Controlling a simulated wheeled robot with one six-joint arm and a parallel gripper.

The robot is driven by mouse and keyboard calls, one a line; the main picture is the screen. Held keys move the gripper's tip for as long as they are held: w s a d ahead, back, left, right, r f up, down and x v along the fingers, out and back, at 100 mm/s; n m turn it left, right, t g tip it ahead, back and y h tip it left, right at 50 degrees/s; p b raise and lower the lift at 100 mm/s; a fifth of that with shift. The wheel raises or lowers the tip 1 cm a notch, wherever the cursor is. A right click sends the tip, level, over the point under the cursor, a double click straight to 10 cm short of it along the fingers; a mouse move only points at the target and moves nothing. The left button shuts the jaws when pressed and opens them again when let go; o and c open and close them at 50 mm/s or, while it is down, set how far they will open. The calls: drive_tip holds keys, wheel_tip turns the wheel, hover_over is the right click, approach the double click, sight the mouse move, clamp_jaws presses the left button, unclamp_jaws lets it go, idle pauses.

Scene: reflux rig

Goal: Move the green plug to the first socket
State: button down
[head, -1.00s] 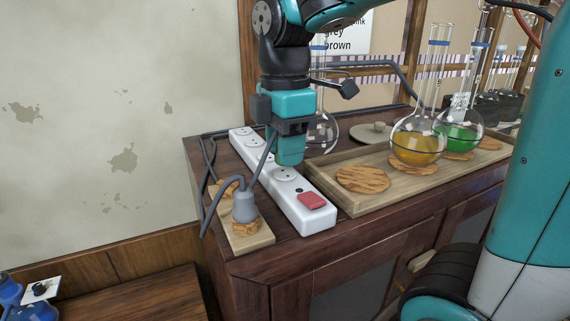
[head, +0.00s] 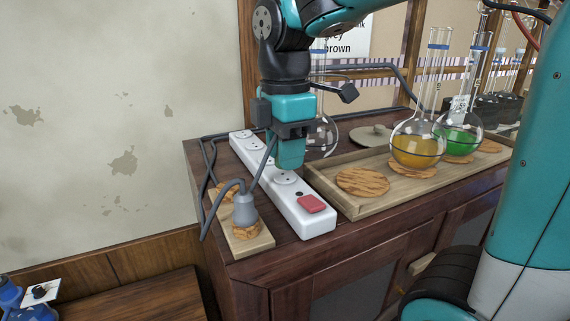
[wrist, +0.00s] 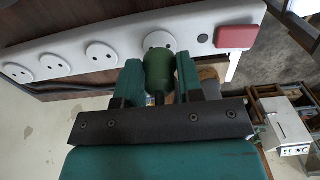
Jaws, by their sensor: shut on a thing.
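My gripper (head: 290,150) is shut on the green plug (wrist: 158,68), which shows between the two fingers in the wrist view. In the head view the plug is hidden by the fingers. The white power strip (head: 318,224) has a row of round sockets and a red switch (head: 311,204) at its near end. The plug is at the socket (wrist: 160,41) closest to the red switch and covers part of its face. I cannot tell whether it touches or is inside the socket.
A grey plug (head: 245,210) stands upright on a wooden board (head: 250,245) left of the strip, with grey cable looping beside it. A wooden tray (head: 345,200) with flasks, including the orange-filled flask (head: 415,150), lies right of the strip.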

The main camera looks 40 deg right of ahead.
drive_tip(key=shift+f+b, duration=0.45)
drive_tip(key=shift+f, duration=0.25)
drive_tip(key=shift+f, duration=0.3)
idle(0.3)
drive_tip(key=c, duration=0.7)
unclamp_jaws()
wheel_tip(320, 180, up, 18)
drive_tip(key=shift+f+b, duration=0.25)
drive_tip(key=shift+b, duration=0.75)
